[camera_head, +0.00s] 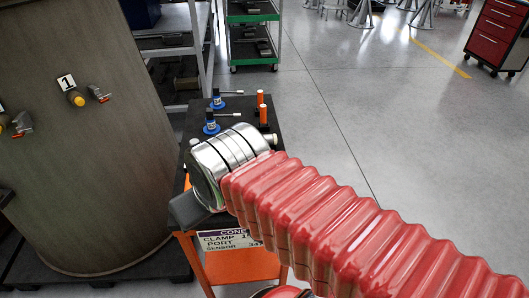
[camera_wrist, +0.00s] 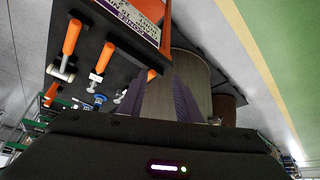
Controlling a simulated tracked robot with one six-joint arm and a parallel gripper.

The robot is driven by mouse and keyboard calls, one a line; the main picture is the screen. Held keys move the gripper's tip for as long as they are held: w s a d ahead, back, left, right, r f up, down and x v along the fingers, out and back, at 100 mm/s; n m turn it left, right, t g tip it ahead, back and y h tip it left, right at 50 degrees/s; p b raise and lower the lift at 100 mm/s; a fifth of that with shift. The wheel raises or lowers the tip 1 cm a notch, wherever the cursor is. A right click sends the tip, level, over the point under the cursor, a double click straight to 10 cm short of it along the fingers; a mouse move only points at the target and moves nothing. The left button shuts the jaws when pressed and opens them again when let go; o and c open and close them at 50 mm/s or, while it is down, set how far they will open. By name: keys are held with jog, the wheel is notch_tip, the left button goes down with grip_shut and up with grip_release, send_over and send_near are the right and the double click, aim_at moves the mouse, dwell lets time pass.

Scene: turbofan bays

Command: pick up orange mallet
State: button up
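In the wrist view, an orange-handled tool (camera_wrist: 72,38) with a pale crosswise head lies on the dark cart top; it looks like a mallet. A second, smaller orange-handled tool (camera_wrist: 104,58) is beside it, and another orange handle (camera_wrist: 50,94) shows farther left. In the head view, two orange handles (camera_head: 263,114) stand at the cart's right side, past my wrist; I cannot tell which is the mallet's. My gripper (camera_wrist: 159,73) is open and empty, its fingers apart and right of the tools in the wrist view. My arm hides part of the cart in the head view.
The cart (camera_head: 268,84) has a dark top, an orange lower shelf (camera_head: 240,266) and a printed label (camera_head: 229,240). Blue-based tools (camera_head: 211,127) stand on it. A large cylinder (camera_head: 85,150) is at left. Open floor (camera_head: 380,120) lies right; a red cabinet (camera_head: 494,30) stands far right.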

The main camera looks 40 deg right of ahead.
jog(key=o, duration=0.3)
jog(key=shift+w+d, duration=0.15)
jog(key=w+d+f+m, duration=0.1)
jog(key=d+f+m, duration=0.1)
jog(key=d, duration=1.1)
jog(key=w+d+f+m, duration=0.2)
jog(key=d+m, duration=0.3)
jog(key=d, duration=0.9)
jog(key=shift+f, duration=0.4)
jog(key=x, duration=0.8)
jog(key=shift+f, duration=0.3)
